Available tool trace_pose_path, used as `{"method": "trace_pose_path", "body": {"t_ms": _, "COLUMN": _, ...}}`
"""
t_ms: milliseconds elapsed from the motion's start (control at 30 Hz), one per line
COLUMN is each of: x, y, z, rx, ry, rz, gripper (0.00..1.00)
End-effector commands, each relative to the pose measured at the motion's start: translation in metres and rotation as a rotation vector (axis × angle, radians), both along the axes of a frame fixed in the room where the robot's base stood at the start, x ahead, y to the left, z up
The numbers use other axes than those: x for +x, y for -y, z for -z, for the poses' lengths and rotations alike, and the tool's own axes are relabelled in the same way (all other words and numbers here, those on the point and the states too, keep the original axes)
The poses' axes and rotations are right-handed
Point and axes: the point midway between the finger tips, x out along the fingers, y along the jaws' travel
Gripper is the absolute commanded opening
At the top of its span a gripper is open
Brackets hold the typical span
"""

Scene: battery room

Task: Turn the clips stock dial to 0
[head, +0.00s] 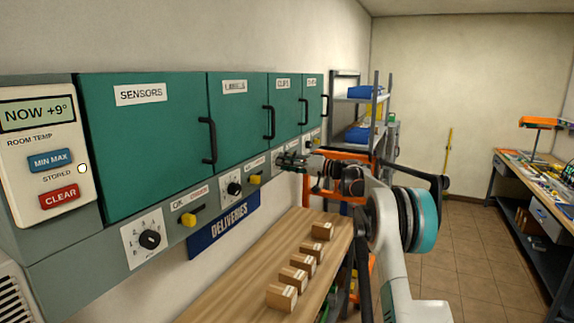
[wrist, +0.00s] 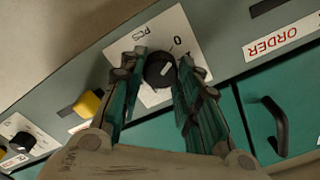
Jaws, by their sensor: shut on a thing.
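The clips stock dial is a round black knob (wrist: 160,69) on a white plate (wrist: 178,24) marked PCS. A 0 and part of a 1 show on the plate, with the 0 up and to the right of the knob. A short pale mark shows on the knob's face; I cannot tell exactly which number it points at. My gripper (wrist: 158,78) has one finger on each side of the knob and is shut on it. In the head view my gripper (head: 292,161) is at the panel under the CLIPS cabinet (head: 284,112) and hides the dial.
Yellow sliders (head: 255,179) and other dials (head: 233,187) line the panel on the left. Green cabinets (head: 145,150) with black handles stand above. Below, a wooden bench (head: 240,275) holds several small boxes (head: 282,295). A blue DELIVERIES sign (head: 228,228) hangs under the panel.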

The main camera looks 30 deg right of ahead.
Motion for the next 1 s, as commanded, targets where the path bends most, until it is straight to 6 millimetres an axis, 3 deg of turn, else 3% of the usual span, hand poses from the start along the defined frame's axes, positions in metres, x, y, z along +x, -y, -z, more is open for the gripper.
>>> {"method": "trace_pose_path", "body": {"t_ms": 733, "x": -0.0006, "y": -0.0005, "z": 0.0030, "rx": -0.076, "ry": 0.053, "rz": -0.003, "gripper": 0.07}}
{"method": "trace_pose_path", "body": {"t_ms": 767, "x": -0.0006, "y": -0.0005, "z": 0.0030, "rx": -0.076, "ry": 0.053, "rz": -0.003, "gripper": 0.33}}
{"method": "trace_pose_path", "body": {"t_ms": 833, "x": -0.0006, "y": -0.0004, "z": 0.0026, "rx": -0.075, "ry": 0.053, "rz": -0.003, "gripper": 0.49}}
{"method": "trace_pose_path", "body": {"t_ms": 1000, "x": -0.0004, "y": -0.0002, "z": 0.0016, "rx": -0.074, "ry": 0.054, "rz": -0.001, "gripper": 0.51}}
